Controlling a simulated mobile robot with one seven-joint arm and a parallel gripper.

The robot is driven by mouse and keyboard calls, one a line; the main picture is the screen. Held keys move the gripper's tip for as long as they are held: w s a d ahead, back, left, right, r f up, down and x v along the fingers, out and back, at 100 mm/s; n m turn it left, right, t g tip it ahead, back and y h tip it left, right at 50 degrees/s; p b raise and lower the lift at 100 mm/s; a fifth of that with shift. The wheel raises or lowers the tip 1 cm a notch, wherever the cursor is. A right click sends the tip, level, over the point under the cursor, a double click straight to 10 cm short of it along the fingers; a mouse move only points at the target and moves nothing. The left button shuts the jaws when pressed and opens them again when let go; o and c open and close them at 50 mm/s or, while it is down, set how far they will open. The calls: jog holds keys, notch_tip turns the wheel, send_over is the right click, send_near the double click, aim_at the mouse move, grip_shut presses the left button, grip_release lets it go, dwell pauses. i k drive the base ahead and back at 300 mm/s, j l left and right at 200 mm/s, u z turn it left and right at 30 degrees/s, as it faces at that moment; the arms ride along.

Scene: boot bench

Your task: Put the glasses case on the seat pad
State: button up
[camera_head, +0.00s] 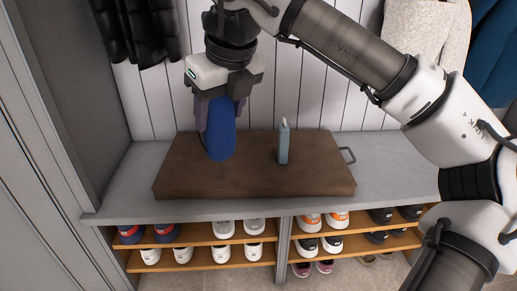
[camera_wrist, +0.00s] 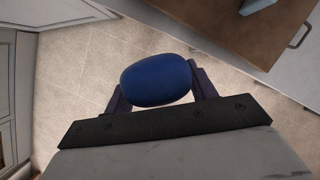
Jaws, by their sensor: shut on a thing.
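The blue glasses case (camera_head: 221,135) is held lengthwise, pointing down, in my gripper (camera_head: 218,112). In the wrist view the end of the case (camera_wrist: 157,80) shows between the two dark fingers of my gripper (camera_wrist: 160,88), with tiled floor behind it. The brown seat pad (camera_head: 270,180) lies flat on the grey bench. In the head view the case's lower end overlaps the pad's left part; I cannot tell if they touch. Part of the pad (camera_wrist: 215,25) shows at the upper right of the wrist view, off to the side of the case.
A small light-blue bottle (camera_head: 283,145) stands on the pad, right of the case. A metal handle (camera_head: 348,155) is at the pad's right. Shoes fill the shelves (camera_head: 205,240) below the bench. Coats hang above. The pad's front right part is clear.

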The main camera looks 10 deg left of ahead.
aim_at(254, 155)
jog(key=i, duration=1.05)
